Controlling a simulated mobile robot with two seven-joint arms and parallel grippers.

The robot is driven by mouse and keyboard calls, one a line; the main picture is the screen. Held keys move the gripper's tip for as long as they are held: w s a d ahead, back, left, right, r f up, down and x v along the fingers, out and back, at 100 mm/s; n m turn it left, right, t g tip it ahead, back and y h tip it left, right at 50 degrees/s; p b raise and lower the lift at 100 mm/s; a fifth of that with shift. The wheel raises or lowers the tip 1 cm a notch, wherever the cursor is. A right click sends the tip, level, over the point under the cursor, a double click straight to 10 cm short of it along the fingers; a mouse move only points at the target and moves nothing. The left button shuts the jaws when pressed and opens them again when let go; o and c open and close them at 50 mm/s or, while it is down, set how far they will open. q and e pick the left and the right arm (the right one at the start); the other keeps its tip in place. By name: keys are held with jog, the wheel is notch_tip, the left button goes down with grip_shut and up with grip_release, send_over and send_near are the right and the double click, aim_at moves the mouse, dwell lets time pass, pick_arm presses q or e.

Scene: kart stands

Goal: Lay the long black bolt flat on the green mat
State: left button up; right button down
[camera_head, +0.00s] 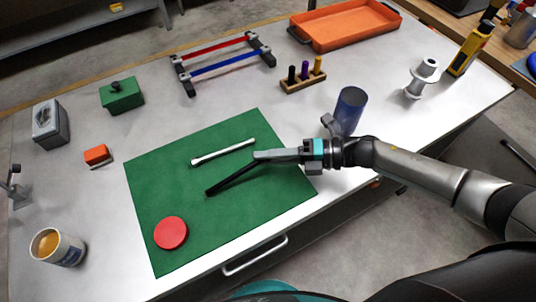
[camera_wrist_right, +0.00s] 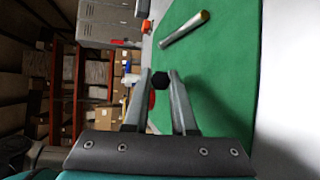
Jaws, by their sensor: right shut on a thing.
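The long black bolt (camera_head: 230,179) is a thin dark rod over the green mat (camera_head: 150,205). My right gripper (camera_head: 258,155) is shut on one end of it. The bolt points away from the fingers toward the lower left, in line with them. In the right wrist view the bolt's dark six-sided end (camera_wrist_right: 160,80) shows end-on between the fingertips (camera_wrist_right: 160,85). I cannot tell whether its far end touches the mat. A silver bolt (camera_head: 222,152) lies flat on the mat, and it also shows in the right wrist view (camera_wrist_right: 184,30). My left gripper is not in view.
A red disc (camera_head: 171,233) lies on the mat's near left part. A blue cylinder (camera_head: 350,108) stands beyond my right wrist. A rack with red and blue bars (camera_head: 222,62), a peg block (camera_head: 303,80) and an orange tray (camera_head: 345,25) stand behind.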

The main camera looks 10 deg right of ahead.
jog(key=c, duration=0.7)
grip_release()
jog(key=shift+o, duration=0.2)
jog(key=v, duration=1.5)
jog(key=shift+d+r+b, duration=0.1)
jog(key=shift+b, duration=0.25)
jog(key=shift+s, duration=0.1)
